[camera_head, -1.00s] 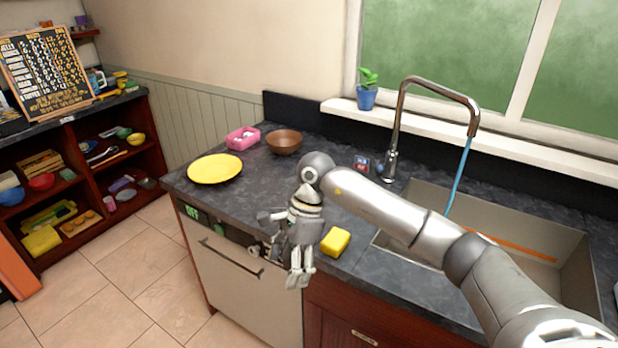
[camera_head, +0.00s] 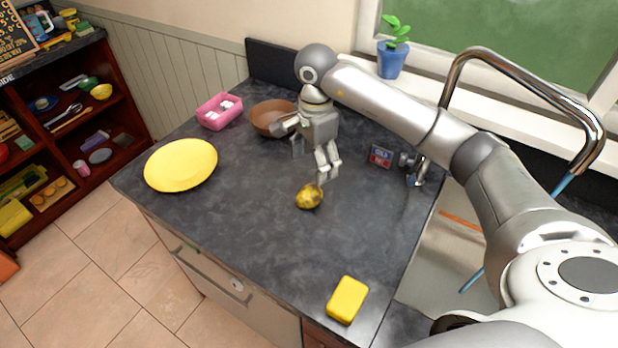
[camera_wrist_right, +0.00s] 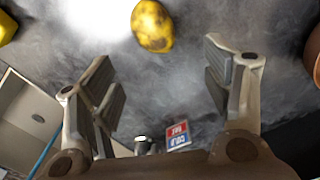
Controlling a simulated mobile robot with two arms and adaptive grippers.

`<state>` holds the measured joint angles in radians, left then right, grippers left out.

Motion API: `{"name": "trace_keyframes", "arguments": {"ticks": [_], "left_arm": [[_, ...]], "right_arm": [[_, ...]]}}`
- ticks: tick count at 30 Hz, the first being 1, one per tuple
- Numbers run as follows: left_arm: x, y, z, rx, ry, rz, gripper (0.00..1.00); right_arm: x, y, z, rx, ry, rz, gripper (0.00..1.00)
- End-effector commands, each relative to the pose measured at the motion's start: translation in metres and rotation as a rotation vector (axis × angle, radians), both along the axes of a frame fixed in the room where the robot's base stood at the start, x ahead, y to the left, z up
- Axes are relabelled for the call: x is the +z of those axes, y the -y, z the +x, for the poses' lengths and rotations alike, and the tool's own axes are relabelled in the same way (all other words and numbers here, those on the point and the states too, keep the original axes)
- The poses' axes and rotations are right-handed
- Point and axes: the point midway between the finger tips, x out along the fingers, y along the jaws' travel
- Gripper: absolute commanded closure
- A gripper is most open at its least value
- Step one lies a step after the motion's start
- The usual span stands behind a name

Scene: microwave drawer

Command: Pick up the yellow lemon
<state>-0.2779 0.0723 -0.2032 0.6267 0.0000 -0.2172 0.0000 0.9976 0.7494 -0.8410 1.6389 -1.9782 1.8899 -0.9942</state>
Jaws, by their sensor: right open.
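The yellow lemon (camera_head: 309,197), with dark speckles, lies on the dark countertop (camera_head: 250,225). My right gripper (camera_head: 322,172) is just above and behind it, fingers pointing down, and in the head view its fingertips come close to the lemon. In the right wrist view the lemon (camera_wrist_right: 152,26) is at the top centre, beyond the fingertips of the gripper (camera_wrist_right: 165,80). The two fingers are spread wide with nothing between them. My left gripper is not in view.
A yellow plate (camera_head: 181,165), a pink container (camera_head: 219,111) and a brown bowl (camera_head: 272,118) stand to the left and back. A yellow sponge (camera_head: 347,299) lies near the front edge. The faucet (camera_head: 520,75) and sink (camera_head: 440,255) are to the right.

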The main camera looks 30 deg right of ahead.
Motion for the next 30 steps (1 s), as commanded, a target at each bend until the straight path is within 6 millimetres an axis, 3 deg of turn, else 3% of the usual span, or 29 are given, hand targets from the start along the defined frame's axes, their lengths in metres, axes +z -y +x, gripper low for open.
{"name": "trace_keyframes", "arguments": {"ticks": [3, 9, 14, 21, 25, 30], "left_arm": [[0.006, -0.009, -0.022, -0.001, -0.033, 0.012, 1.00], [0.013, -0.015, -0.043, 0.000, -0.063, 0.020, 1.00], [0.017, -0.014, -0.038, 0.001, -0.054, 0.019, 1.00], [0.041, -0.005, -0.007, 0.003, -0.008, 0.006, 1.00], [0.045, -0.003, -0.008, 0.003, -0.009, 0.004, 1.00], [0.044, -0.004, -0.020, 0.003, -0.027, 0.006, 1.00]], "right_arm": [[-0.017, -0.001, -0.002, 0.001, -0.007, 0.001, 0.28], [-0.045, -0.002, -0.001, -0.001, -0.005, 0.002, 0.28], [-0.054, -0.003, -0.002, 0.001, -0.004, 0.002, 0.28], [-0.079, -0.014, -0.003, 0.001, -0.006, 0.002, 0.28], [-0.097, -0.013, -0.003, 0.000, -0.004, 0.002, 0.28], [-0.104, -0.013, -0.002, 0.000, -0.001, 0.002, 0.28]]}}
